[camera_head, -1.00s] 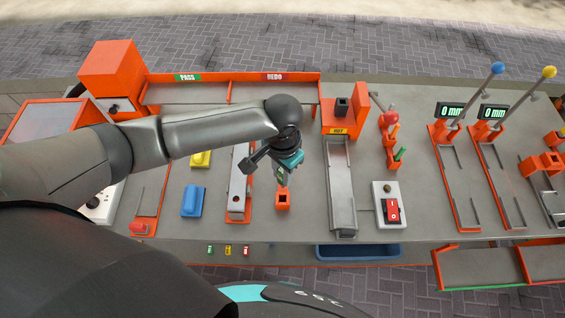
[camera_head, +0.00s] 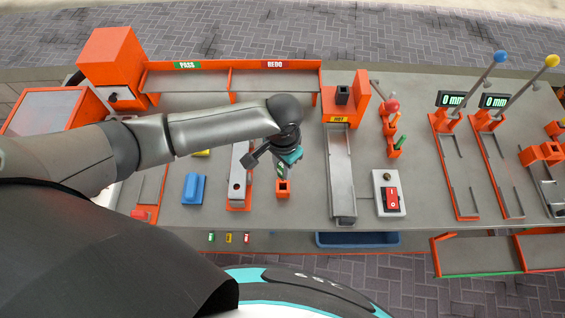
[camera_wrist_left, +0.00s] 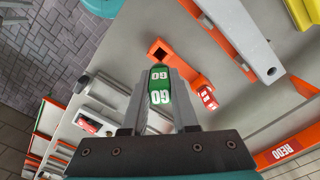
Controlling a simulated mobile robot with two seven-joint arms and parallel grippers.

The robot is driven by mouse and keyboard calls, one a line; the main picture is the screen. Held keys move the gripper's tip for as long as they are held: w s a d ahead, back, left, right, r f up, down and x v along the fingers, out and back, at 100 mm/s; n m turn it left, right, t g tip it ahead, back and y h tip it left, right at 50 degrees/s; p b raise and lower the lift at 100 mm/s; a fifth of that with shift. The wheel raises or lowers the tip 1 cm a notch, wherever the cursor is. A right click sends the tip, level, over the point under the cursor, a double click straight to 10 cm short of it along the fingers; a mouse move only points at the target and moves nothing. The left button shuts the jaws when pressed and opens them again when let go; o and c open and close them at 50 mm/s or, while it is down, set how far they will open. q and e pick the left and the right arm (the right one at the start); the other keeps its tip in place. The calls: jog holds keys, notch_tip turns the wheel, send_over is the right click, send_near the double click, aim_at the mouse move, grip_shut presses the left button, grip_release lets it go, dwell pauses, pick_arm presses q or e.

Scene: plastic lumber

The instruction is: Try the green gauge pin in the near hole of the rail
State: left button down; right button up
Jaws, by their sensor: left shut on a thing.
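The green gauge pin (camera_wrist_left: 160,85), marked GO, is between the fingers of my left gripper (camera_wrist_left: 160,80), which is shut on it. In the head view the left gripper (camera_head: 282,170) is just beyond the open square socket of an orange holder (camera_head: 283,189). The grey rail (camera_head: 239,165) lies left of the gripper, and its near hole (camera_head: 236,188) shows as a dark dot. The wrist view shows part of the rail (camera_wrist_left: 235,30) with a hole at one end. The pin's lower end is hidden. My right gripper is not in view.
A red gauge (camera_wrist_left: 207,97) sits in the holder beside the empty socket. A blue block (camera_head: 194,187) lies left of the rail. A grey chute (camera_head: 341,180) and a red switch box (camera_head: 389,193) stand to the right. PASS and REDO trays (camera_head: 270,83) are behind.

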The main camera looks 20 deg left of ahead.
aim_at(283, 180)
pick_arm(q)
jog(key=shift+f+b, duration=0.65)
jog(key=shift+f, duration=1.4)
jog(key=shift+f+p, duration=0.1)
jog(key=shift+p, duration=0.45)
jog(key=shift+f+b, duration=1.15)
jog(key=shift+f, duration=0.85)
dwell(0.8)
dwell(1.1)
jog(key=c, duration=0.6)
grip_release()
